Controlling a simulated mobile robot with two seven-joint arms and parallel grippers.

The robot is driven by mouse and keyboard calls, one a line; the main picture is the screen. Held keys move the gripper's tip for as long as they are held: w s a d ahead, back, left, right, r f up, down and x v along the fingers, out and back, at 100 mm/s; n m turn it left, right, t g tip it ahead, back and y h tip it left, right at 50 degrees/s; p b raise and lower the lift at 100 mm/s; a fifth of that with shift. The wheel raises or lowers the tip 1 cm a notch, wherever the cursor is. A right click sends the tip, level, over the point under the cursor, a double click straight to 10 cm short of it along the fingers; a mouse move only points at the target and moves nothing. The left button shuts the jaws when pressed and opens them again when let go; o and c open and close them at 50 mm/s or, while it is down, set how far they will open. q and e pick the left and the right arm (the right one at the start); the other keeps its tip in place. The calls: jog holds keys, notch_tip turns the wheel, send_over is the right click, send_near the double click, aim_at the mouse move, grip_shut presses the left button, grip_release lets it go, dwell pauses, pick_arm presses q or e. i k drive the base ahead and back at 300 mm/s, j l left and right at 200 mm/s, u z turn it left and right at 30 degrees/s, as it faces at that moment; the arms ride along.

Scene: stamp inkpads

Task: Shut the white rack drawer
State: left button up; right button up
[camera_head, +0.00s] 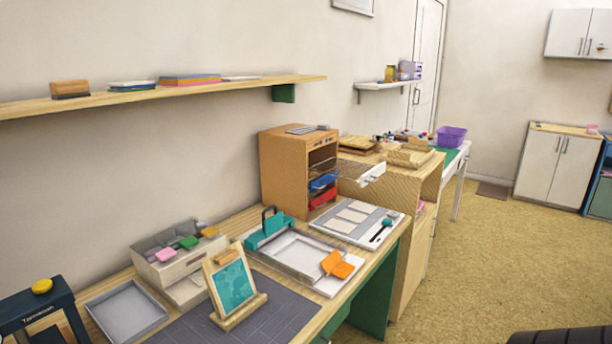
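A wooden rack (283,170) stands at the back of the near workbench against the wall, its open front facing right. A white drawer front (373,173) stands well out to the right of the rack, so the white drawer appears pulled far open. Its body between front and rack is thin and hard to make out. Below it in the rack are a blue drawer (322,182) and a red drawer (323,197). Neither of my grippers is in view.
The workbench holds a white paper board (336,228), a teal-handled press (268,228), a grey tray (126,312), a framed teal print (232,283) and a box of colored pads (180,253). A wooden cabinet (409,225) stands behind.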

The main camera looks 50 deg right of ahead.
aim_at(372, 174)
jog(key=z, duration=1.9)
